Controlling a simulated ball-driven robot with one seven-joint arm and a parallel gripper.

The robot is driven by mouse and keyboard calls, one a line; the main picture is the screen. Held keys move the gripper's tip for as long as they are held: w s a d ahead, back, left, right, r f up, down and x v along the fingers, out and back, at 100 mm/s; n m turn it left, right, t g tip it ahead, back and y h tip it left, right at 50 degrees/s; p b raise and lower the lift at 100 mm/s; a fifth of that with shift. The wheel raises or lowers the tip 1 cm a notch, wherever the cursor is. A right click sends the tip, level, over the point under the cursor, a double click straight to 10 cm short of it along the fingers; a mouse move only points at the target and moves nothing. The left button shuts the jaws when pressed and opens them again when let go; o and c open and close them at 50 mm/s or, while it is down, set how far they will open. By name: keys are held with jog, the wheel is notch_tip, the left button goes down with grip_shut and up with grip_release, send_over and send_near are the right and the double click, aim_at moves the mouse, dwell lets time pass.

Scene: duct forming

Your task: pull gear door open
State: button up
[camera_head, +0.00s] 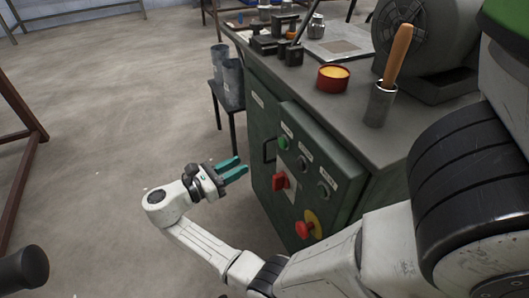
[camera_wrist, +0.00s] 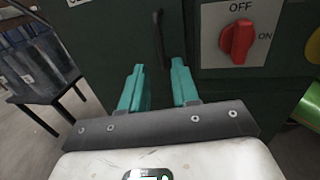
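The dark green cabinet door (camera_head: 262,118) is on the front of a machine bench and appears closed. Its black vertical bar handle (camera_head: 267,151) sits beside the control panel. In the wrist view the handle (camera_wrist: 161,38) is ahead of my fingers, roughly in line with the gap between them. My gripper (camera_head: 243,167) has teal fingers that are apart with nothing between them. It is to the left of the handle in the head view, pointing at the cabinet. The fingers also show in the wrist view (camera_wrist: 158,66), short of the handle and apparently not touching it.
A control panel (camera_head: 316,185) with a red OFF/ON switch (camera_wrist: 237,40) and a red-and-yellow stop button (camera_head: 306,227) is right of the handle. A small dark stand (camera_head: 222,95) holds grey cylinders to the left. The floor (camera_head: 110,120) left of my arm is clear.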

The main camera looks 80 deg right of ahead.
aim_at(264, 160)
jog(key=shift+b+x, duration=1.4)
jog(key=shift+x, duration=3.65)
grip_shut()
jog(key=shift+a, duration=0.1)
